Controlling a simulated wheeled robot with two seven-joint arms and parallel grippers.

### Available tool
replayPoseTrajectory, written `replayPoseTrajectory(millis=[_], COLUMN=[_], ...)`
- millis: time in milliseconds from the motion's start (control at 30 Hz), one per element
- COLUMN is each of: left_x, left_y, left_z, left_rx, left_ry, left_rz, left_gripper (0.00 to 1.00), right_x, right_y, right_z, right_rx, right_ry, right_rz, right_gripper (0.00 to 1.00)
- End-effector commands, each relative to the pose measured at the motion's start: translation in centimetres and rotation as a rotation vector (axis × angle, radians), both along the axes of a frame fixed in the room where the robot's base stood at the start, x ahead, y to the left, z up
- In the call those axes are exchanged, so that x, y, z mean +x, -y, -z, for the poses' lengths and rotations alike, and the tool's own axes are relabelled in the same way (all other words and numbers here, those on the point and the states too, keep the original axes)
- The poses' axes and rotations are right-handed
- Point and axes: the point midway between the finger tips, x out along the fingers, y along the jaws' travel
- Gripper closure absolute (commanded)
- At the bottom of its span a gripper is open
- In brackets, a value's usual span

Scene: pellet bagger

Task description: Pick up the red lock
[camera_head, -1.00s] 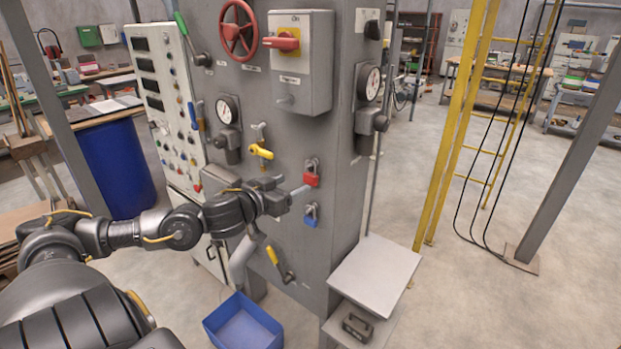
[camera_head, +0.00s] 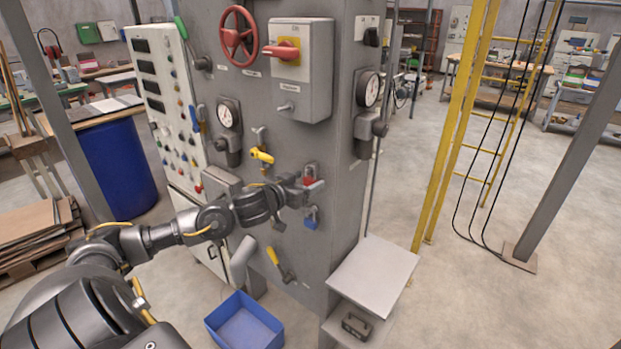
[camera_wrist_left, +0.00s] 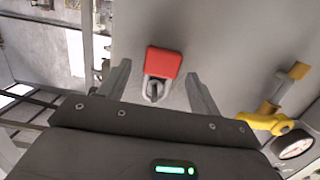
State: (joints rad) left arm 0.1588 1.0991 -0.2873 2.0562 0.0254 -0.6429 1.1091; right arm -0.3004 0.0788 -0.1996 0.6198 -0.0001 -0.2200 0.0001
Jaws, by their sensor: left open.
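The red lock (camera_head: 309,172) hangs by its shackle on the front of the grey machine cabinet, above a blue lock (camera_head: 311,220). My left gripper (camera_head: 310,186) is at the red lock and partly covers it in the head view. In the left wrist view the red lock (camera_wrist_left: 164,62) shows with its metal shackle towards the gripper palm. The open fingers of my left gripper (camera_wrist_left: 158,70) stand on either side of it, with a visible gap on each side. I cannot tell whether the fingers reach around its full depth. My right gripper is not in view.
A yellow valve handle (camera_head: 262,155) is left of the lock and also shows in the left wrist view (camera_wrist_left: 265,122). A red-handled switch box (camera_head: 302,70) is above. A blue bin (camera_head: 244,325) is on the floor; a grey shelf (camera_head: 375,272) stands at the lower right.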

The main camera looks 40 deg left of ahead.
Motion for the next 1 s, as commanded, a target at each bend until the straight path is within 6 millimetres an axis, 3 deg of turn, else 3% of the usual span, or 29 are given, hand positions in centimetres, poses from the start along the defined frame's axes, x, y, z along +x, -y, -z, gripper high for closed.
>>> replayPoseTrajectory(millis=[233, 633, 1000], left_x=[0.18, 0.15, 0.16], left_y=[0.03, 0.00, 0.01], left_z=[0.10, 0.05, -0.55], left_rx=[0.001, 0.001, 0.003], left_ry=[-0.001, 0.000, 0.001], left_rz=[0.000, 0.000, 0.001], left_gripper=[0.36, 0.85, 0.86], right_x=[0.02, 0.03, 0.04], right_y=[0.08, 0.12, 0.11], right_z=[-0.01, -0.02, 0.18], right_rx=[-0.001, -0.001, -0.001], right_ry=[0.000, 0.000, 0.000], right_rz=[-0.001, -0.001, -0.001], right_gripper=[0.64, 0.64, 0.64])
